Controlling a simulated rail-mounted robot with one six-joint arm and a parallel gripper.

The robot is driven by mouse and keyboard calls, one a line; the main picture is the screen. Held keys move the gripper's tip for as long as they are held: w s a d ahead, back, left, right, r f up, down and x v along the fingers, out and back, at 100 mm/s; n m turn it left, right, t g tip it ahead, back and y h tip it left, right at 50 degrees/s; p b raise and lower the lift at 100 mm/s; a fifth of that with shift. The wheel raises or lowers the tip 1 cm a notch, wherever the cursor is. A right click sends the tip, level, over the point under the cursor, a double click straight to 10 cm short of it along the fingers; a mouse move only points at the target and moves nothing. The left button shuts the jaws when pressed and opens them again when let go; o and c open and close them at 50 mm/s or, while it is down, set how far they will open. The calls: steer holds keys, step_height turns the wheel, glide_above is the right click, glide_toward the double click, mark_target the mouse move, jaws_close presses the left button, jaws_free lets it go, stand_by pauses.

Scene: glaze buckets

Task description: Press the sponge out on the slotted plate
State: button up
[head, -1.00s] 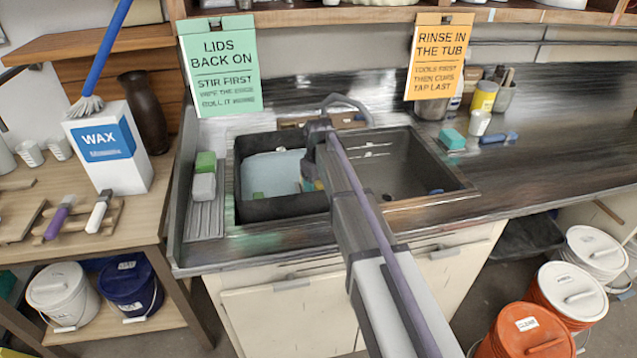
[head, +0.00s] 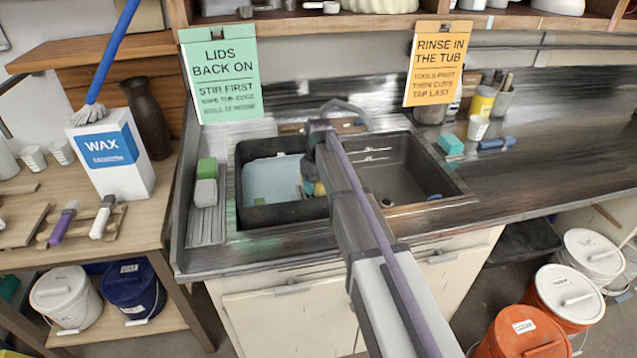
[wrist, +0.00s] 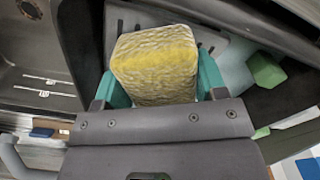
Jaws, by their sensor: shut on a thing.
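The sponge (wrist: 155,65), yellow with a mottled grey-white face, is between the teal fingers of my gripper (wrist: 157,84) in the wrist view. A grey plate with dark slots (wrist: 207,38) shows behind the sponge at the wall of the left basin. The sponge covers much of it, and I cannot tell whether they touch. In the head view my gripper (head: 313,183) is low inside the left basin at its right side; my arm hides most of it, and only a small yellow patch of the sponge (head: 320,188) shows.
The right basin (head: 405,180) looks mostly empty. A green block (head: 207,167) and a grey one (head: 206,193) sit on the ribbed drainboard (head: 205,228). A tap (head: 350,108) arches behind.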

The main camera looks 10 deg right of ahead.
step_height(320, 180, up, 5)
steer(key=p, duration=0.3)
steer(key=shift+f+p, duration=0.2)
steer(key=shift+p, duration=0.2)
steer(key=shift+f, duration=0.1)
